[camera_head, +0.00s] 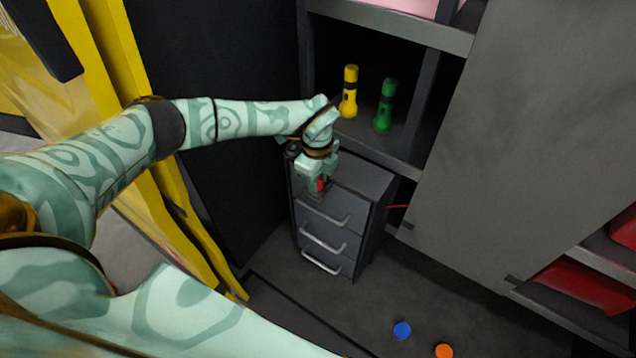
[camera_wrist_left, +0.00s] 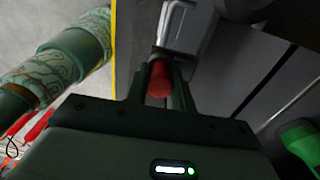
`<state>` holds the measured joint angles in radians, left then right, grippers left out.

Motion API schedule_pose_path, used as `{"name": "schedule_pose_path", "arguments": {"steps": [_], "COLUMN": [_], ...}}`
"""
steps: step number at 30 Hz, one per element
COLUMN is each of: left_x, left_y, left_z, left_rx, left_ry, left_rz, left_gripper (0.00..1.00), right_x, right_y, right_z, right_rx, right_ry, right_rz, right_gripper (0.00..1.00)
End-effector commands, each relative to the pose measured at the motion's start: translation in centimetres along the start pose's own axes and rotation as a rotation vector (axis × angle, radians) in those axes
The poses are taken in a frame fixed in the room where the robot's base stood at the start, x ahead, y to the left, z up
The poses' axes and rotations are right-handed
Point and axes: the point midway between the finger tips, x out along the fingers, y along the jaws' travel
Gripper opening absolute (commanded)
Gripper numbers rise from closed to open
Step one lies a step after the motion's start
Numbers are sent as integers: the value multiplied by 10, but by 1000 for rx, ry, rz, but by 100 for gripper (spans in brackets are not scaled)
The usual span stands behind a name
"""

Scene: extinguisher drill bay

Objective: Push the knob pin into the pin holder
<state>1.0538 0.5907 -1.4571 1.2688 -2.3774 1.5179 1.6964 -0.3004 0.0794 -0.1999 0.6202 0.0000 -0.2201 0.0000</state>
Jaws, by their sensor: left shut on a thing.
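My left gripper (camera_head: 318,188) is over the front edge of the dark drawer cabinet's top (camera_head: 362,178). It is shut on a red piece, probably the knob pin (camera_head: 320,184). In the left wrist view the red rounded end of the pin (camera_wrist_left: 160,79) sits between the two dark fingers of the left gripper (camera_wrist_left: 159,82). The rest of the pin is hidden by the fingers. I cannot make out the pin holder for sure in either view. My right gripper is not in view.
A yellow flashlight (camera_head: 350,92) and a green flashlight (camera_head: 385,106) stand on the shelf behind the cabinet. Drawer handles (camera_head: 322,240) stick out below the gripper. A blue disc (camera_head: 402,330) and an orange disc (camera_head: 444,351) lie on the floor, which is otherwise fairly clear.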

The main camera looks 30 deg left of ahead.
Motion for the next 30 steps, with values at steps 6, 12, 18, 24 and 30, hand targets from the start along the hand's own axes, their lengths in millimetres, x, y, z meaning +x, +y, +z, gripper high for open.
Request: {"name": "schedule_pose_path", "arguments": {"steps": [6,12,18,24,30], "left_x": [-11,-21,-31,-40,-50], "left_y": [0,0,0,0,0], "left_z": [0,0,0,0,0], "left_rx": [0,0,0,0,0], "left_ry": [0,0,0,0,0], "left_rz": [-1,-1,-1,-1,-1], "left_gripper": [0,0,0,0,0], "right_x": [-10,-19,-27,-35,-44], "right_y": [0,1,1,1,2], "right_z": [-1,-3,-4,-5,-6], "right_rx": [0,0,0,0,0], "right_ry": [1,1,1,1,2], "right_rz": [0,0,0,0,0], "right_gripper": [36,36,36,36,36]}}
